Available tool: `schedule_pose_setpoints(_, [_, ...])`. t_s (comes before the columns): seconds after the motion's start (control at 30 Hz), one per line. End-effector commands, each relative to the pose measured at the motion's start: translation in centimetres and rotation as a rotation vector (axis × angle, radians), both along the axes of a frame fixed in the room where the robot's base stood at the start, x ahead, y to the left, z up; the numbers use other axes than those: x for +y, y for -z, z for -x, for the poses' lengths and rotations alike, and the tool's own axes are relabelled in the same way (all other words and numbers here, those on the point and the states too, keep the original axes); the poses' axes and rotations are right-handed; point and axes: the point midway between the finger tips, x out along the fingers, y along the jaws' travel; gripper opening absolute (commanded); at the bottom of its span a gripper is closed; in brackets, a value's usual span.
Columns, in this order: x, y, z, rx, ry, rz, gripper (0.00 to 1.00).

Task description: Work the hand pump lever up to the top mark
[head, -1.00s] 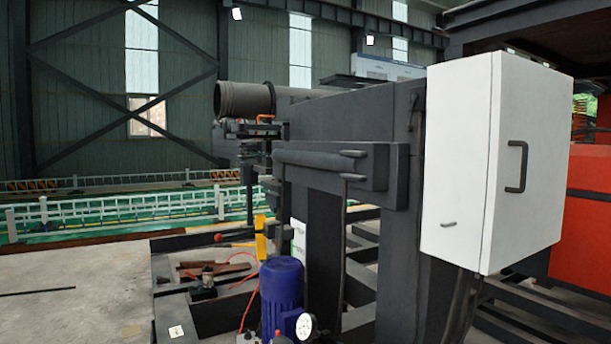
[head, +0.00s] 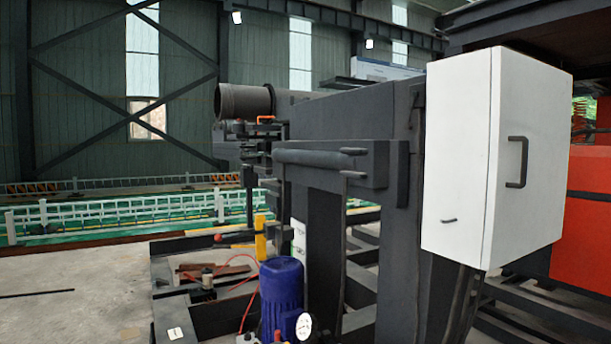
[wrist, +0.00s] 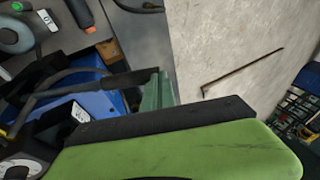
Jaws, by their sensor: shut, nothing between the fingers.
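In the wrist view, my gripper (wrist: 170,122) fills the lower part as a lime-green body with a black strip along its upper edge. It is shut, with nothing seen in it. In the head view, a thin lever with a red ball knob (head: 218,238) stands left of a yellow post; I cannot tell for sure that it is the pump lever. A small dark fitting with a metal top (head: 207,277) sits on the base frame near red hoses. In the wrist view, a dark bar with an orange-red end (wrist: 83,14) lies at upper left, apart from my gripper. No top mark can be made out.
A blue motor (head: 281,287) and a white round gauge (head: 304,326) stand at the lower middle. A white cabinet (head: 458,160) hangs at right beside dark steel posts. A thin rod (wrist: 243,70) lies on the floor.

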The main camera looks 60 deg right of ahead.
Motion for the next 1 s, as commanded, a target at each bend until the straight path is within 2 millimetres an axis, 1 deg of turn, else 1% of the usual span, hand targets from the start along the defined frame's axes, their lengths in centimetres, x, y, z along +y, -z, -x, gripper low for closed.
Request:
schedule_pose_setpoints(0.27, [0.5, 1.4, -0.3, 0.0, -0.001, 0.0, 0.0])
schedule_pose_setpoints(0.57, [0.5, 1.3, -0.4, 0.0, 0.0, 0.0, 0.0])
schedule_pose_setpoints(0.83, [0.9, 2.6, -0.7, 0.0, -0.001, 0.0, 0.0])
schedule_pose_setpoints(1.0, [0.9, 2.5, -0.7, 0.0, -0.001, 0.0, 0.0])
